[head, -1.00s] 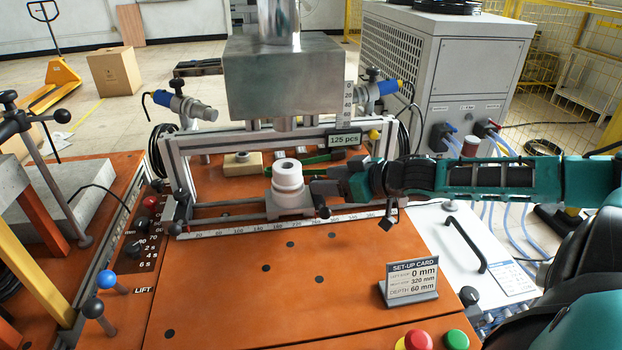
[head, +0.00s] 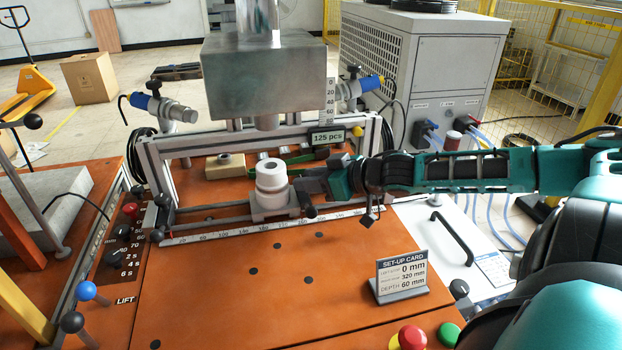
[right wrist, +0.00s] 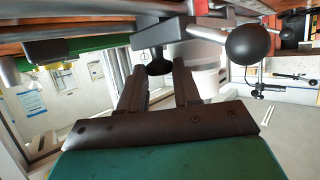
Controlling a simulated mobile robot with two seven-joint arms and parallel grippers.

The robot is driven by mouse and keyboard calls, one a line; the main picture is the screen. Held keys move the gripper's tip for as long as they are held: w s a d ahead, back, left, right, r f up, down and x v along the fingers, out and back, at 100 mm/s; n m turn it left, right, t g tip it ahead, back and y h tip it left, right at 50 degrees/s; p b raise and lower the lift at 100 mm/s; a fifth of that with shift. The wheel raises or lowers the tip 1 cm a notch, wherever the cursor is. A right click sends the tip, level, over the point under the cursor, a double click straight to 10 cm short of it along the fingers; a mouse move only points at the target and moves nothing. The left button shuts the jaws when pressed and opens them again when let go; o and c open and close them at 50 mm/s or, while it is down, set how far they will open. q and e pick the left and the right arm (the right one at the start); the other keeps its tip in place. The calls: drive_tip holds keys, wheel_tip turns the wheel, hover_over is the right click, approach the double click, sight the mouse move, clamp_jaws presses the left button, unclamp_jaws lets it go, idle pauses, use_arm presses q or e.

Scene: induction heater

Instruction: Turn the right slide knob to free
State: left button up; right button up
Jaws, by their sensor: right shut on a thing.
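A slide carriage (head: 266,208) with a white stepped cylinder (head: 271,176) on it sits on the front rail, above the ruler. My right gripper (head: 303,184) reaches in from the right and meets the right side of the carriage. In the right wrist view its two dark fingers (right wrist: 160,78) are shut on a small dark knob (right wrist: 158,64) at the carriage's side. The knob is hidden by the fingers in the head view, and its turn position cannot be read. A black ball-ended handle (right wrist: 252,40) stands close beside the fingers. My left gripper is not in view.
A metal block (head: 262,75) hangs above the carriage within a frame. A set-up card (head: 401,278) stands on the orange table (head: 225,300) at front right. Red (head: 411,337) and green buttons lie at the front edge. The middle of the table is clear.

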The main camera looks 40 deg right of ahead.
drive_tip(key=shift+c, duration=0.5)
drive_tip(key=shift+f+b, duration=0.2)
drive_tip(key=shift+b, duration=0.6)
drive_tip(key=n+y+b, duration=0.1)
drive_tip(key=b, duration=0.1)
drive_tip(key=n+g+y+b, duration=0.1)
drive_tip(key=b, duration=0.2)
drive_tip(key=shift+w+d+f+y, duration=0.1)
drive_tip(key=shift+w+d+y, duration=0.05)
drive_tip(key=shift+d+y, duration=0.2)
drive_tip(key=shift+n+b, duration=0.45)
drive_tip(key=shift+n, duration=0.05)
drive_tip(key=shift+w+d+r+n+g+y+b, duration=0.1)
drive_tip(key=shift+r+n+g+y+b, duration=0.15)
drive_tip(key=shift+n+g+y+b, duration=0.5)
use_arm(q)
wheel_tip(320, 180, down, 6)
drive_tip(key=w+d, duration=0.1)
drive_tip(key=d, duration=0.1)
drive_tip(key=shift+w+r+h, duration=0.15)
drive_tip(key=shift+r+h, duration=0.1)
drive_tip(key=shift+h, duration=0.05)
use_arm(e)
drive_tip(key=shift+r, duration=0.1)
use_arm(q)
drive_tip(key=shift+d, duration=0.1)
